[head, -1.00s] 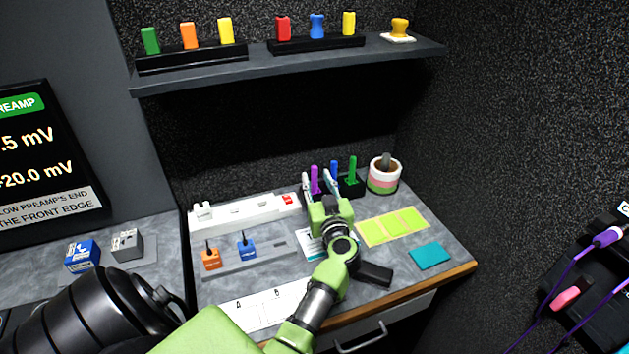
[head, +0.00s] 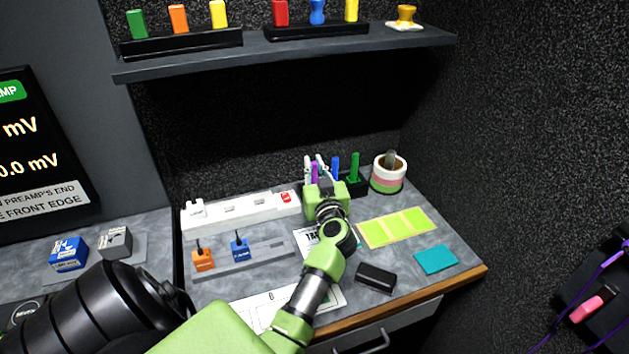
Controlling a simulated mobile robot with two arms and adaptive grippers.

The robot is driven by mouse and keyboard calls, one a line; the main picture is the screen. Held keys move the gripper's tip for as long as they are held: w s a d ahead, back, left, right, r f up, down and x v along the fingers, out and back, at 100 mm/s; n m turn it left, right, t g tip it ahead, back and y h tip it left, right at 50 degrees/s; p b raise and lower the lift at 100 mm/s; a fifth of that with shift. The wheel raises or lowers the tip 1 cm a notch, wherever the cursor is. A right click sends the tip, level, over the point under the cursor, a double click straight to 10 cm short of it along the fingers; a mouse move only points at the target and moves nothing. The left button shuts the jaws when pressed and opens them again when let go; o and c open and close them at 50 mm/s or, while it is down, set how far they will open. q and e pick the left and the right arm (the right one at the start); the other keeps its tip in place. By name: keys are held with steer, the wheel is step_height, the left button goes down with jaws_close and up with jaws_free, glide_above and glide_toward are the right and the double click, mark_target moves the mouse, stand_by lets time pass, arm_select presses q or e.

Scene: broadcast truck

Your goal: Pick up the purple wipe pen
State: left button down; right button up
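The purple wipe pen (head: 315,172) stands upright at the back of the right desk, left of a blue pen (head: 335,168) and a green pen (head: 354,167) in a black holder (head: 356,186). My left gripper (head: 314,162) is at the purple pen. Its pale fingers show on either side of the pen's upper part, and the green gripper body hides the pen's lower part. I cannot tell whether the fingers touch or grip the pen. My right gripper is not in view.
A striped cup (head: 388,182) stands right of the pens. A white power strip (head: 240,212) lies to the left. A black eraser-like block (head: 375,278), yellow-green notes (head: 397,228) and a teal pad (head: 436,259) lie in front. A shelf (head: 290,52) overhangs the desk.

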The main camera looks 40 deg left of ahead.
arm_select(q)
steer(key=shift+f, duration=0.15)
steer(key=shift+r+p, duration=0.3)
steer(key=shift+r, duration=0.2)
step_height(320, 180, up, 8)
steer(key=p, duration=0.3)
steer(key=shift+r, duration=0.55)
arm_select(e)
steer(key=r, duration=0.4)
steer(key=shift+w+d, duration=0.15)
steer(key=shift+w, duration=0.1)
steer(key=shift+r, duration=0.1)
